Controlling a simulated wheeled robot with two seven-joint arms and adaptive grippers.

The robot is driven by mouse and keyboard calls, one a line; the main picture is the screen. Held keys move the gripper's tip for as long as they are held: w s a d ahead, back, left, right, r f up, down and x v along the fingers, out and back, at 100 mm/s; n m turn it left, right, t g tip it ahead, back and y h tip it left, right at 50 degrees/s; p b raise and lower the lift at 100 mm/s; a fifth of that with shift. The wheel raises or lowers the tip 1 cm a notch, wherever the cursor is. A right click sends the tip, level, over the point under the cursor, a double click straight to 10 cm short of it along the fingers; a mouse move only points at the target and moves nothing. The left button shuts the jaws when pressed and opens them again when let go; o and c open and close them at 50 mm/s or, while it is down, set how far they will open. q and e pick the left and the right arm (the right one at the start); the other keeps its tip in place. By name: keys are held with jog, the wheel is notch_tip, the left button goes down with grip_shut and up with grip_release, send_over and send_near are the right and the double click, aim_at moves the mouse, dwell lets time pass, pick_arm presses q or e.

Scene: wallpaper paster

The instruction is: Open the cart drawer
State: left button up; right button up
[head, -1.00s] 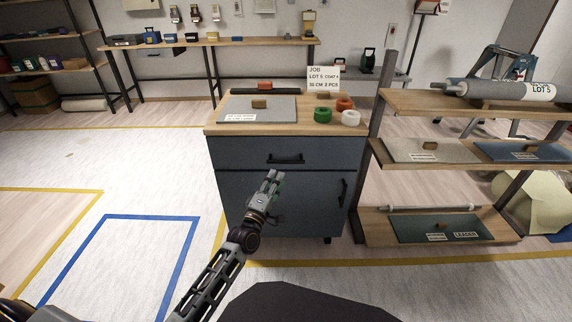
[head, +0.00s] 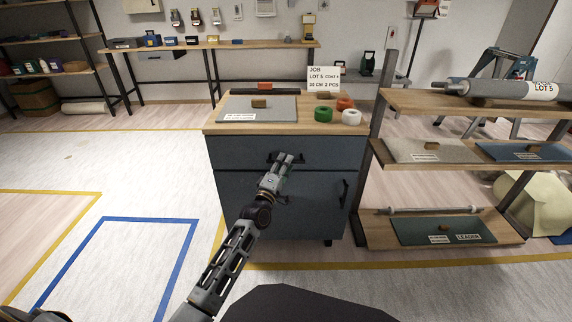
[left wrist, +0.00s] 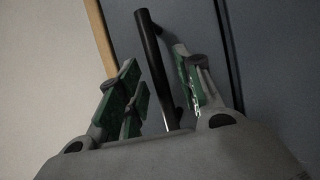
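The cart (head: 226,196) is blue-grey with a wooden top. Its drawer (head: 235,152) is at the top of the front, and looks closed. The drawer's black bar handle (head: 272,158) is partly hidden behind my left gripper (head: 285,156) in the head view. In the left wrist view the handle (left wrist: 152,55) runs between the green-padded fingers of my left gripper (left wrist: 160,85). The fingers are apart, with visible gaps to the bar on both sides. My right gripper is not in view.
The cart's lower door has a vertical handle (head: 343,192). On the cart top are a grey sheet (head: 258,110), tape rolls (head: 323,113) and a job sign (head: 323,78). A wooden shelf rack (head: 470,102) stands close on the right. The floor left of the cart is clear.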

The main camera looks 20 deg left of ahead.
pick_arm(q)
jog(key=shift+x, duration=0.85)
jog(key=shift+s, duration=0.1)
grip_shut()
